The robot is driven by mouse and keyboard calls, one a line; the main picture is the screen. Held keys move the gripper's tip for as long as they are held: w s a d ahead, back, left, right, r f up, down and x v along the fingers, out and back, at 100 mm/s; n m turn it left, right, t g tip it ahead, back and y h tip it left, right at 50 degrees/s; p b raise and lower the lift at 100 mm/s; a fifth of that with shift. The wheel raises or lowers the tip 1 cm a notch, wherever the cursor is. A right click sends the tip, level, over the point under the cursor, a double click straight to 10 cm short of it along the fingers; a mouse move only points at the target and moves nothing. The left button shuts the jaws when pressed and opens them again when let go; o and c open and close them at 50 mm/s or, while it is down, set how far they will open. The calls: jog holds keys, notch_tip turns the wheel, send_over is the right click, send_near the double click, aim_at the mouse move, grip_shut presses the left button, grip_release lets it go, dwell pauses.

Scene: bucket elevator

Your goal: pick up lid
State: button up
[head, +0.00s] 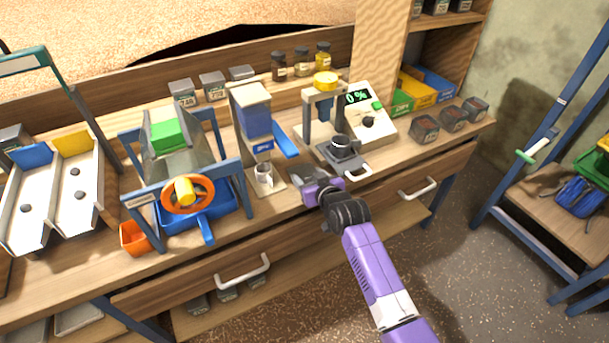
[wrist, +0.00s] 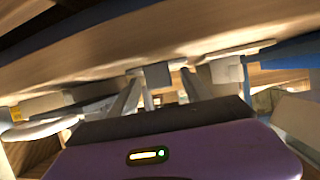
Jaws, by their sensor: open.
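I cannot make out a lid for certain in either view. My gripper (head: 318,188) is at the front edge of the workbench (head: 90,262), in front of the small press stand. In the wrist view, my gripper (wrist: 160,82) has its two fingers apart, and I see nothing held between them. A dark round cup (head: 341,144) sits on the press stand's base, behind my gripper. A small pale cup (head: 264,174) stands to the left of my gripper, under the blue hopper.
A meter reading 0 % (head: 358,97) stands behind the press stand. The blue hopper (head: 254,118) and a frame with an orange wheel (head: 188,194) stand to the left. Dark labelled tins (head: 453,119) sit at right. Drawer handles (head: 417,189) stick out below the bench top.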

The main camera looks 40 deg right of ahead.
grip_shut()
jog(key=shift+r, duration=0.15)
